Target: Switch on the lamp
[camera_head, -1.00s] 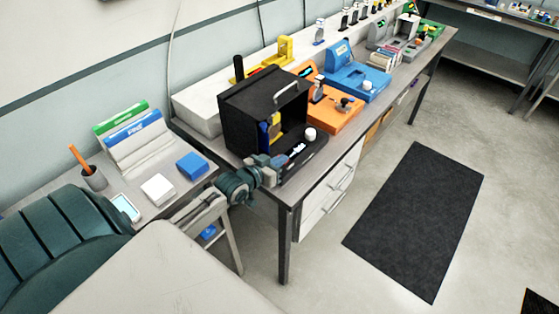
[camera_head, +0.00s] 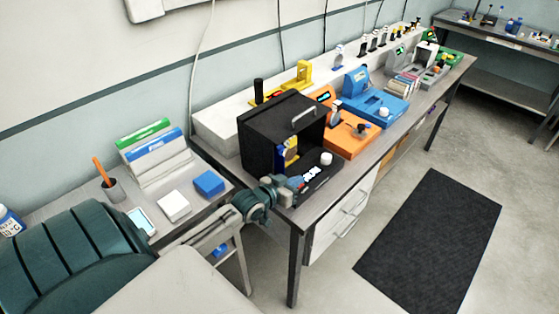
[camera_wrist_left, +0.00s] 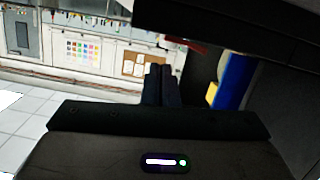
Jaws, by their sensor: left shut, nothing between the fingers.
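A black box-shaped unit (camera_head: 268,138) with a handle on top and an open front stands on the near end of the bench. Its low base carries a small pale display or marking (camera_head: 312,173) and a white round knob (camera_head: 326,158). A blue and yellow item (camera_head: 288,150) sits inside the opening; it also shows in the left wrist view (camera_wrist_left: 235,80). I cannot tell which part is the lamp or its switch. My left gripper (camera_head: 296,184) is shut and empty beside the base's near edge. In the left wrist view its fingers (camera_wrist_left: 157,85) are together. My right gripper is not in view.
An orange unit (camera_head: 348,138) and a blue unit (camera_head: 375,108) stand farther along the bench. A lower side table at left holds a blue block (camera_head: 209,183), a white block (camera_head: 174,206) and a pen cup (camera_head: 113,190). A dark mat (camera_head: 430,240) lies on the floor.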

